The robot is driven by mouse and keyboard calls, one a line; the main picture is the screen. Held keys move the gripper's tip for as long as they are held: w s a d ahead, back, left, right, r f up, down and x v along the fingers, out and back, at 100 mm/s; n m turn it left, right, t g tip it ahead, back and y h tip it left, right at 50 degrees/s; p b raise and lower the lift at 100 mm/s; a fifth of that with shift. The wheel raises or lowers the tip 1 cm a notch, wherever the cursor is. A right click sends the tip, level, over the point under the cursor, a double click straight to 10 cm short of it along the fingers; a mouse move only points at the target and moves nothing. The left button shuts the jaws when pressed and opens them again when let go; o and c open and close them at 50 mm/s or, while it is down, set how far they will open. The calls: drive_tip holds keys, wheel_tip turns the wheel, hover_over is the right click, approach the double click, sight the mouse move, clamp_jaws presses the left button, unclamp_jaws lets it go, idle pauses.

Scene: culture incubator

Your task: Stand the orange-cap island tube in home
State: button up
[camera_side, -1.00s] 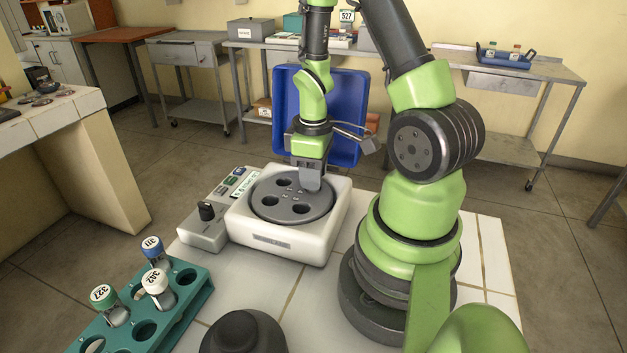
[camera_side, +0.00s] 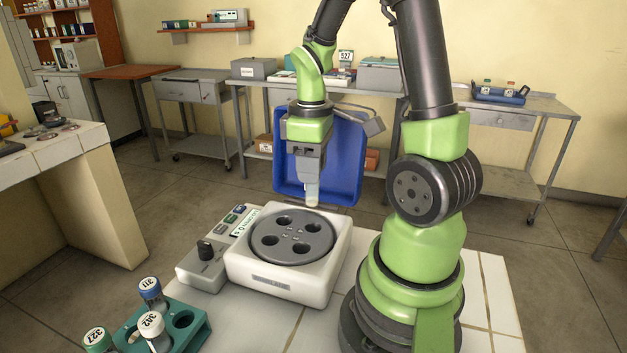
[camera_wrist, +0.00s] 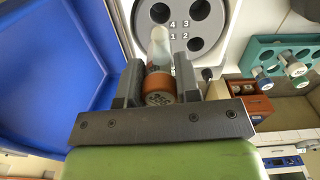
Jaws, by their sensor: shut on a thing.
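The orange-cap tube (camera_wrist: 159,82) is between the jaws of my gripper (camera_wrist: 160,92), gripped near its cap. Its pale body points away from the wrist camera; the number on the cap is hard to read. In the side view my gripper (camera_side: 311,176) holds the tube (camera_side: 312,193) roughly upright, above the back edge of the grey round disc (camera_side: 292,262) on the white incubator block (camera_side: 280,288). The disc's wells look empty in the side view.
A control panel with a black knob (camera_side: 205,250) adjoins the block's left side. A blue bin (camera_side: 345,160) stands behind the block. The white tiled bench (camera_side: 300,330) is clear in front of the block. The rack has open holes; its near part is cut off.

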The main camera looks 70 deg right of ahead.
drive_tip(key=w+a+n, duration=0.6)
drive_tip(key=w+a, duration=0.7)
drive_tip(key=a, duration=0.1)
drive_tip(key=s+a+n, duration=0.2)
drive_tip(key=a+n, duration=0.4)
drive_tip(key=a, duration=1.7)
drive_tip(key=shift+w+a+f, duration=0.1)
drive_tip(key=shift+f, duration=1.35)
drive_tip(key=shift+w+a+f, duration=0.1)
drive_tip(key=shift+f, duration=1.35)
drive_tip(key=shift+d+f, duration=0.1)
drive_tip(key=shift+f, duration=0.3)
drive_tip(key=shift+f, duration=0.8)
drive_tip(key=shift+f, duration=1.65)
